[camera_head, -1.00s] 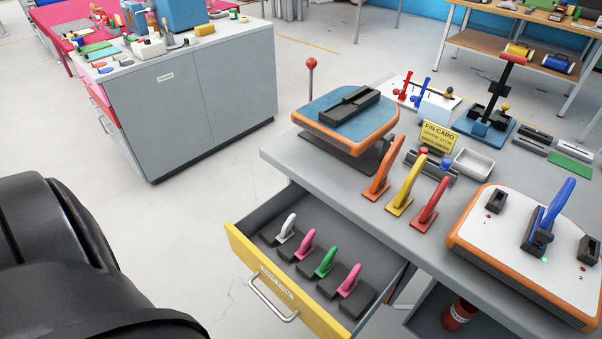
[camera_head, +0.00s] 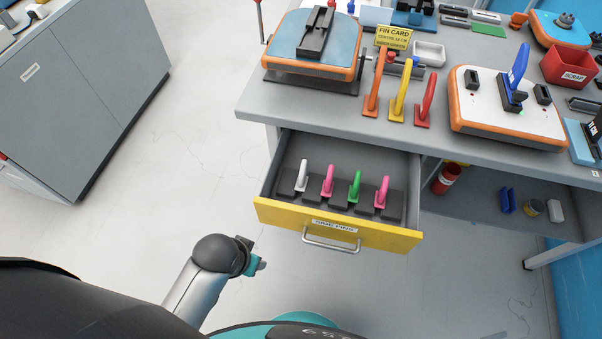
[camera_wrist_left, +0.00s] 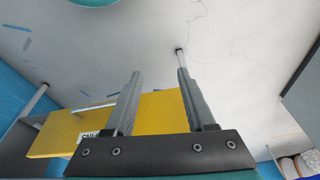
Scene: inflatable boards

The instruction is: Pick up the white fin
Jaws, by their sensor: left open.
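The white fin (camera_head: 302,175) stands upright in a dark holder at the left end of the open drawer (camera_head: 280,213). To its right in the drawer stand a pink fin (camera_head: 328,181), a green fin (camera_head: 354,186) and another pink fin (camera_head: 382,192), each in a dark holder. My left arm shows in the head view to the left of and below the drawer, its fingers not clearly visible there. In the left wrist view my left gripper (camera_wrist_left: 155,82) is open and empty, with the yellow drawer front (camera_wrist_left: 165,112) behind its fingers. My right gripper is not in view.
The workbench (camera_head: 262,105) above the drawer holds orange, yellow and red fins, a blue-topped board (camera_head: 285,40) and a white-topped board (camera_head: 540,122). The drawer handle (camera_head: 331,243) juts forward. A grey cabinet (camera_head: 75,85) stands at left, with clear floor between.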

